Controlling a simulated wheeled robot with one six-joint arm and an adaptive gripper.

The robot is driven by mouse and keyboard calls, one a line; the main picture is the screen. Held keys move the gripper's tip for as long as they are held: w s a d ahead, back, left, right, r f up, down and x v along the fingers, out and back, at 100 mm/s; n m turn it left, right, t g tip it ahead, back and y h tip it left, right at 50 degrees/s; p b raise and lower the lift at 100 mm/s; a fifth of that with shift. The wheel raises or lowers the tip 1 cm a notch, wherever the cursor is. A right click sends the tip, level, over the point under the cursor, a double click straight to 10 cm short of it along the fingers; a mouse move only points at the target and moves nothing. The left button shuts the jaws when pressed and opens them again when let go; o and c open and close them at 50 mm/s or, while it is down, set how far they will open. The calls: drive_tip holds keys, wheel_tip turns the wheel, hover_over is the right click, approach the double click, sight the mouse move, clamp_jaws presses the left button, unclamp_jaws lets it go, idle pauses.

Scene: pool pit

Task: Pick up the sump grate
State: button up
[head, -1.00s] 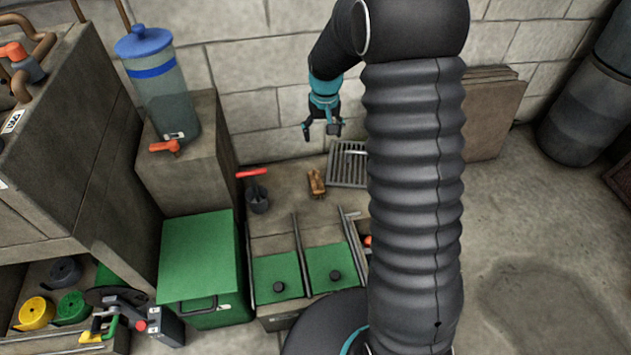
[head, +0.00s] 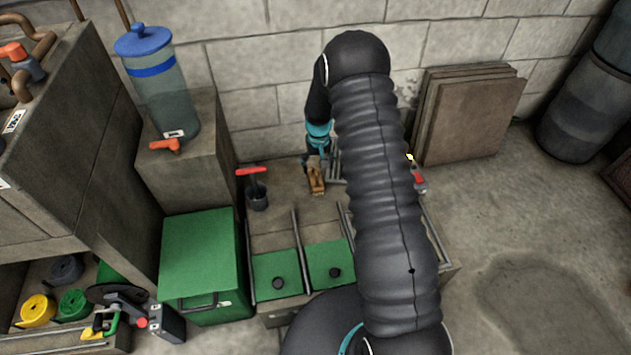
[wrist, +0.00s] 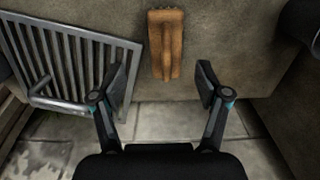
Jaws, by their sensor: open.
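The sump grate (wrist: 87,58) is a grey metal slatted grate with a bar handle (wrist: 52,101), lying at the left of the wrist view. In the head view only a sliver of the grate (head: 336,166) shows, as my arm hides the rest. My gripper (wrist: 162,82) is open, with nothing between its fingers. In the wrist view it is to the right of the grate, in front of a wooden brush-like block. The gripper also shows small in the head view (head: 314,163), partly hidden.
The wooden block (head: 316,180) lies close beside the grate. A dark pot (head: 257,197) with a red-handled tool stands left of it. Two green panels (head: 277,275) lie nearer. Brown boards (head: 465,115) lean on the wall. Floor at right is clear.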

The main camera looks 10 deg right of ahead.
sight(316, 173)
drive_tip(key=shift+w+a+f, duration=0.1)
drive_tip(key=shift+a+f, duration=0.1)
drive_tip(key=shift+f, duration=1.7)
drive_tip(key=shift+a+f, duration=0.2)
drive_tip(key=shift+f, duration=1.7)
drive_tip(key=c, duration=1.3)
drive_tip(key=shift+r, duration=0.1)
drive_tip(key=shift+r, duration=0.45)
drive_tip(key=r, duration=0.1)
drive_tip(key=d+r, duration=0.1)
drive_tip(key=r, duration=0.1)
drive_tip(key=shift+r, duration=0.25)
drive_tip(key=d+r, duration=0.2)
drive_tip(key=d, duration=0.1)
drive_tip(key=d+r, duration=0.2)
drive_tip(key=d, duration=0.2)
drive_tip(key=d+r, duration=0.2)
drive_tip(key=d, duration=0.1)
drive_tip(key=shift+s+d+r, duration=0.25)
drive_tip(key=shift+s+d, duration=0.1)
drive_tip(key=shift+s, duration=0.05)
